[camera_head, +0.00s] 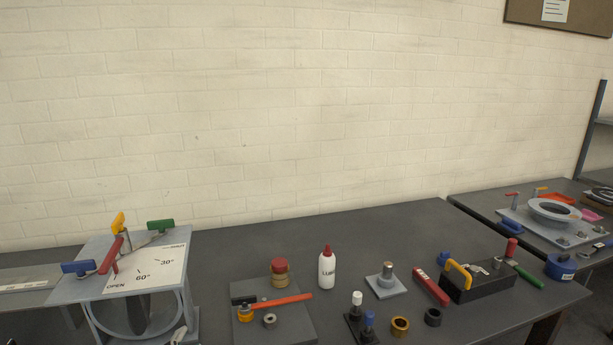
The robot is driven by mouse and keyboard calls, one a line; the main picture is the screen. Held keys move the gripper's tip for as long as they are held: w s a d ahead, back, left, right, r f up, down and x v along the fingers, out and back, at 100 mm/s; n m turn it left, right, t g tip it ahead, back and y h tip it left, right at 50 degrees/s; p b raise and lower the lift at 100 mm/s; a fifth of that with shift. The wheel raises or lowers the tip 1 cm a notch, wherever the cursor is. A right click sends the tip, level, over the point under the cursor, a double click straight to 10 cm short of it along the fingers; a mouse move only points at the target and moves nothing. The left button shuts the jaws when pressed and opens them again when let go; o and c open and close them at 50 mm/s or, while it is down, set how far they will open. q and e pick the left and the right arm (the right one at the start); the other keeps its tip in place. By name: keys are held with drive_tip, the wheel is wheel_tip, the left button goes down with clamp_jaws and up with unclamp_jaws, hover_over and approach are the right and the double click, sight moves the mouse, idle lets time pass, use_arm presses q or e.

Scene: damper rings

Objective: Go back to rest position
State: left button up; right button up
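Neither of my grippers can be made out in the head view. A grey damper stand (88,291) with a round opening stands at the left of the dark table (330,240). Its top carries a white plate (150,269) marked OPEN, 60° and 30°. Red (110,256), yellow (118,223), green (160,226) and blue (79,267) handles stand on it. The stand's lower part is cut off by the frame's bottom edge.
A grey plate (285,328) holds a red-handled tool (280,302). A white bottle (327,269), a post on a base (386,281), loose rings (400,326) and a black toolbox (478,285) stand rightward. Another table bears a ringed flange (554,211).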

use_arm(q)
drive_tip(key=s+a+f+g, duration=0.1)
drive_tip(key=s+a+f, duration=0.1)
drive_tip(key=s+a+f+n+g+y, duration=0.1)
drive_tip(key=s+a+f, duration=0.2)
drive_tip(key=s+a+f+n+g+y, duration=0.1)
drive_tip(key=s+a+f+g, duration=0.1)
drive_tip(key=s+f, duration=0.1)
drive_tip(key=shift+s+a+f, duration=0.25)
drive_tip(key=s+a+f+n+g+y, duration=0.15)
drive_tip(key=s+a+f+g, duration=0.3)
drive_tip(key=s, duration=0.45)
drive_tip(key=d+f+n+t+h, duration=0.3)
drive_tip(key=d+f+h, duration=0.4)
drive_tip(key=d+f, duration=0.6)
wheel_tip(320, 180, down, 4)
drive_tip(key=shift+w+d+f+t, duration=0.1)
drive_tip(key=shift+w+d+t, duration=0.2)
drive_tip(key=shift+t, duration=0.15)
use_arm(e)
drive_tip(key=shift+h, duration=0.4)
drive_tip(key=d+f, duration=0.1)
drive_tip(key=s+d+f, duration=0.1)
drive_tip(key=f, duration=0.1)
drive_tip(key=shift+s+d, duration=0.15)
